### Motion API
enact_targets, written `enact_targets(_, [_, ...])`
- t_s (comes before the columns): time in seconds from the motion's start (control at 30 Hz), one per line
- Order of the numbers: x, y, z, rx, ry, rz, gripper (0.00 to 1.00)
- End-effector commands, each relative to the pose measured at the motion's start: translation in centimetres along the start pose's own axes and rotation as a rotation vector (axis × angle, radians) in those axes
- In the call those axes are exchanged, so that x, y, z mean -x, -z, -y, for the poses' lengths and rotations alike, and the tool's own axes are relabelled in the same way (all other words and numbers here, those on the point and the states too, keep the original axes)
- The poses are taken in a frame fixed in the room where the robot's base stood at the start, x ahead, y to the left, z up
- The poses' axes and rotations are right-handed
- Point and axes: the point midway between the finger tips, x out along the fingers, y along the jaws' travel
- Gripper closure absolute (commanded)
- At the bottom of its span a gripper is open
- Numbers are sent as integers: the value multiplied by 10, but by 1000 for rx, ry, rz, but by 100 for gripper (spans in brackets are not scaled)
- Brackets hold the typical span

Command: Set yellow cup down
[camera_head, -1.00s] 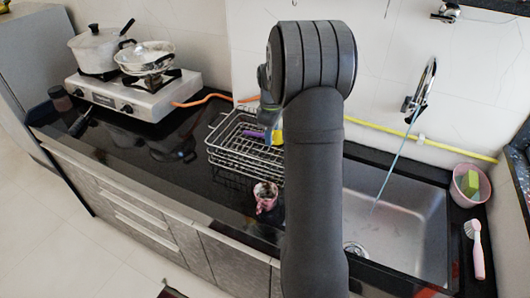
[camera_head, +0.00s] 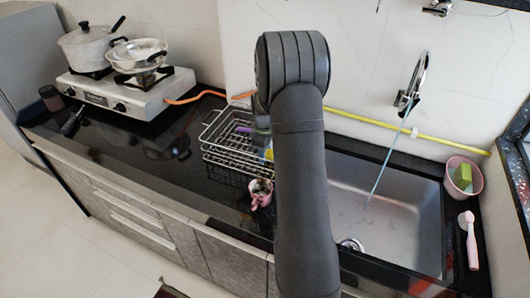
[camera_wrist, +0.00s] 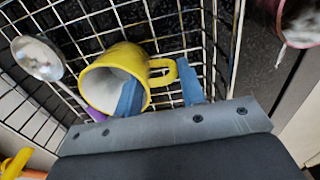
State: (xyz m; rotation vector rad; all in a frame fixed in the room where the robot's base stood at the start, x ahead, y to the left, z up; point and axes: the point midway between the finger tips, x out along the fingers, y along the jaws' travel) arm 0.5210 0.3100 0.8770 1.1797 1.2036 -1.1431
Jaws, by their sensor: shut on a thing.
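The yellow cup (camera_wrist: 101,88) lies tilted over the wire dish rack (camera_wrist: 208,45) in the wrist view, its mouth turned partly toward the camera. My gripper (camera_wrist: 160,92) is shut on the cup at its handle side, with one blue finger in front of the cup's mouth and the other just right of the handle. In the head view only a bit of the yellow cup (camera_head: 268,153) shows at the right end of the rack (camera_head: 212,150). My arm hides the rest. Whether the cup's base rests on the wires cannot be told.
A pink cup (camera_head: 261,193) stands on the black counter in front of the rack. A metal ladle (camera_wrist: 38,58) and a purple thing (camera_head: 243,129) are at the rack. The sink (camera_head: 385,205) is to the right, the stove (camera_head: 125,92) to the left. Counter between stove and rack is mostly clear.

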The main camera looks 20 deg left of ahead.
Motion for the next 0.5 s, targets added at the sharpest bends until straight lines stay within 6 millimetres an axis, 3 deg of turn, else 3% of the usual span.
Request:
enact_targets(0.07, [-2, 0, 0, 0, 0, 0, 97])
enact_targets(0.1, [-2, 0, 0, 0, 0, 0, 58])
enact_targets(0.2, [-2, 0, 0, 0, 0, 0, 42])
enact_targets(0.5, [0, 0, 0, 0, -1, 0, 42])
